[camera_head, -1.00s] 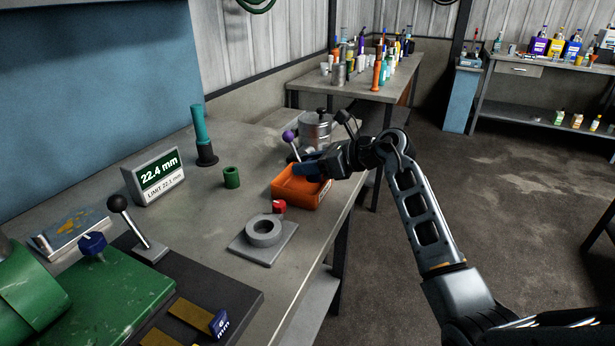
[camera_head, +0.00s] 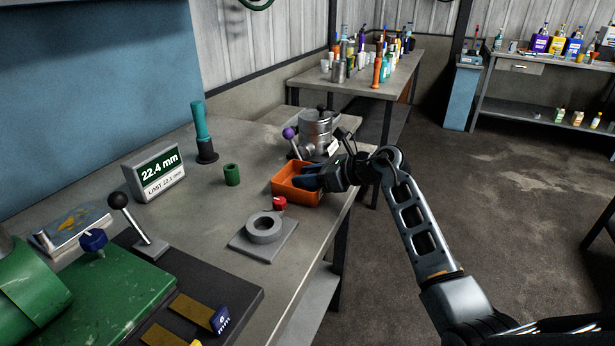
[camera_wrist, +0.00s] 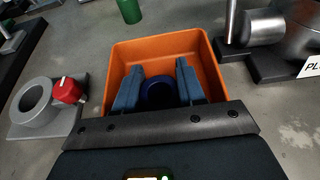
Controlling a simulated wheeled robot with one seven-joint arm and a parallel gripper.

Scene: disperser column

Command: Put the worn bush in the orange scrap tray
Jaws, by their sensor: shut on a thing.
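The orange scrap tray (camera_head: 283,188) sits near the right edge of the grey bench and also fills the middle of the wrist view (camera_wrist: 122,57). My gripper (camera_wrist: 158,78) is shut on a dark blue round, hollow bush (camera_wrist: 160,97), which I take to be the worn bush. The fingers and the bush are over or inside the tray opening, within its walls. I cannot tell whether the bush touches the tray floor. In the head view my gripper's fingers (camera_head: 304,178) hide the bush.
A grey ring on a square plate (camera_head: 264,228) and a red-topped part (camera_head: 279,203) stand close in front of the tray. A green bush (camera_head: 232,175) stands to its left. A metal pot-like device (camera_head: 317,130) with a purple-knobbed lever stands behind.

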